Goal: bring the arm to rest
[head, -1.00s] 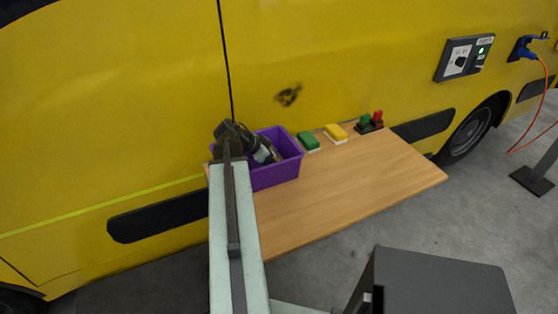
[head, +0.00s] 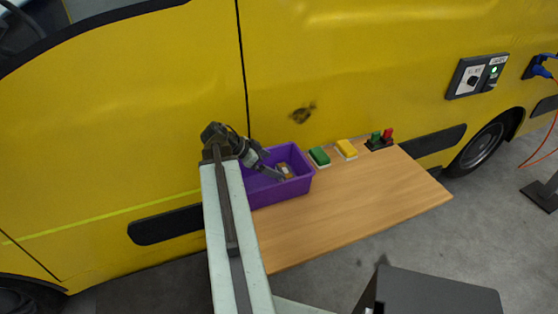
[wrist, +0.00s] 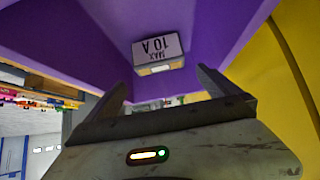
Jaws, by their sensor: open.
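My arm reaches out over the left end of the wooden shelf, and my gripper (head: 272,170) is over the purple bin (head: 290,189), tilted down toward its inside. In the wrist view the two fingers of my gripper (wrist: 165,88) stand apart with nothing between them. Beyond the fingertips a small block (wrist: 158,48) with a "MAX 10 A" label lies inside the purple bin (wrist: 235,20). In the head view the block (head: 284,171) shows as a small brownish thing in the bin, close to the fingertips.
On the shelf (head: 350,205), right of the bin, are a green block (head: 319,156), a yellow block (head: 346,149) and a dark holder with green and red pieces (head: 380,141). The yellow vehicle side (head: 380,60) rises behind. The shelf's front is clear.

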